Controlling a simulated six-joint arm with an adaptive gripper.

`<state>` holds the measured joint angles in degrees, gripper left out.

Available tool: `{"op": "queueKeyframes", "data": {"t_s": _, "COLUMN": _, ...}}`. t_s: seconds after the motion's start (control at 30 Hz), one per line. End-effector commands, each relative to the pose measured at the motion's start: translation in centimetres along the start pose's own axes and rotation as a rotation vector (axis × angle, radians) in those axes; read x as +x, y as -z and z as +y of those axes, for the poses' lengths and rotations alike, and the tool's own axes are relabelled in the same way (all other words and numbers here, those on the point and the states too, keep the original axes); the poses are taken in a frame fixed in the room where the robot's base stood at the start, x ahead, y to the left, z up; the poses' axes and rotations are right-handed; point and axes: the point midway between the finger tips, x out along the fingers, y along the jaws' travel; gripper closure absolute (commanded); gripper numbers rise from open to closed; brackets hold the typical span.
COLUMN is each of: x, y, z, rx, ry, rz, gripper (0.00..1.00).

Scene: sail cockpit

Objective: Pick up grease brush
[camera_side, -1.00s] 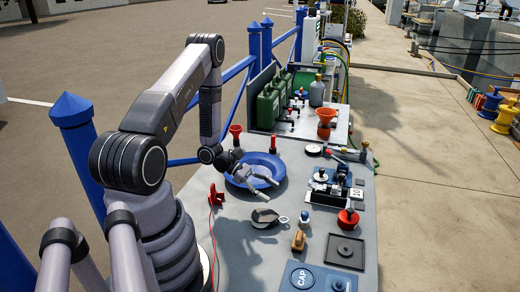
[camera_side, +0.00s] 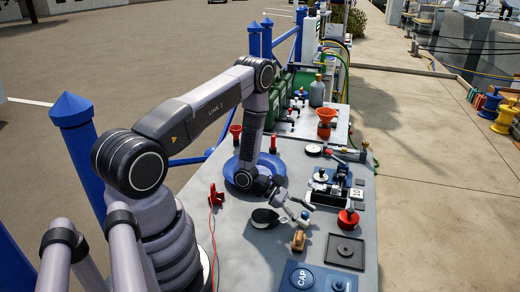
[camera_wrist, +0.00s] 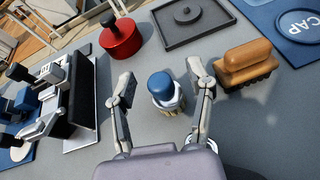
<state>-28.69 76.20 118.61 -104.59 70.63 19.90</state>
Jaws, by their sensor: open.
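My gripper (camera_side: 304,213) is open above the table, its fingers (camera_wrist: 161,75) pointing at a small upright piece with a rounded blue top and a streaked pale lower part (camera_wrist: 163,90). This piece stands between the two fingers in the wrist view, with a gap on each side. A brush with an orange-brown wooden handle and dark bristles (camera_wrist: 248,64) lies just right of the right finger; it also shows in the side view (camera_side: 299,240). I cannot tell for sure which of the two is the grease brush.
A red round pot with a black knob (camera_wrist: 121,36) and a dark square tray (camera_wrist: 194,22) stand beyond the fingers. A blue CAP mat (camera_wrist: 297,25) is at upper right. A black stand (camera_wrist: 77,95) is at left. A blue dish (camera_side: 238,178) lies behind my gripper.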

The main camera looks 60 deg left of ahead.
Motion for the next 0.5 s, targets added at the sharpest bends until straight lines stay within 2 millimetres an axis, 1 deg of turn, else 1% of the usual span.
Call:
{"op": "queueKeyframes", "data": {"t_s": 0.1, "x": -0.03, "y": 0.01, "z": 0.01, "rx": 0.0, "ry": 0.0, "rz": 0.0, "gripper": 0.47}}
{"op": "queueKeyframes", "data": {"t_s": 0.5, "x": -0.07, "y": 0.01, "z": 0.0, "rx": 0.0, "ry": 0.0, "rz": 0.0, "gripper": 0.99}}
